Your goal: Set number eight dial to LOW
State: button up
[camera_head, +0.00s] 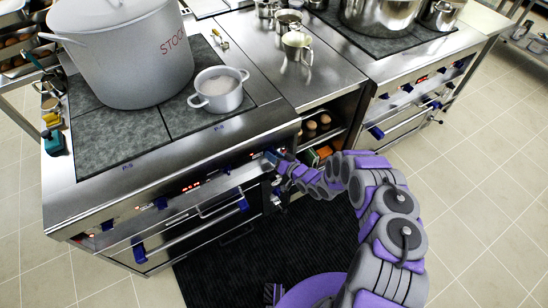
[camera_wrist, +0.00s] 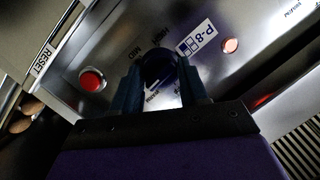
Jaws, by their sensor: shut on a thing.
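The number eight dial (camera_wrist: 158,72) is a dark round knob on the steel front panel in the wrist view. A "P-8" label (camera_wrist: 197,40) sits to its upper right, and "HIGH" and "MID" are printed around it. My gripper (camera_wrist: 160,88) has one finger on each side of the dial and is shut on it. The lower part of the dial and some lettering are partly hidden by the gripper. In the head view my gripper (camera_head: 274,158) is at the right end of the left stove's front panel, and the dial itself is hard to make out there.
A red button (camera_wrist: 92,80) with a "RESET" label (camera_wrist: 44,56) is left of the dial, and a lit lamp (camera_wrist: 230,45) is to its right. A large stockpot (camera_head: 125,55) and a small white pot (camera_head: 218,92) stand on the stove. Open shelves (camera_head: 318,125) lie just right of my gripper.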

jog(key=shift+d+f+m+y+b, duration=0.1)
jog(key=shift+m+y+b, duration=0.2)
jog(key=shift+m+b, duration=0.35)
jog(key=shift+d+f+m+y+b, duration=0.1)
jog(key=shift+m+y+b, duration=0.2)
jog(key=shift+m, duration=0.65)
jog(key=shift+w, duration=0.1)
jog(key=o, duration=0.9)
jog(key=shift+c, duration=0.2)
jog(key=shift+o, duration=0.9)
jog(key=p+v, duration=0.2)
jog(key=v, duration=1.5)
jog(key=shift+d+f+p, duration=0.15)
jog(key=shift+f+p, duration=0.05)
jog(key=shift+p, duration=0.1)
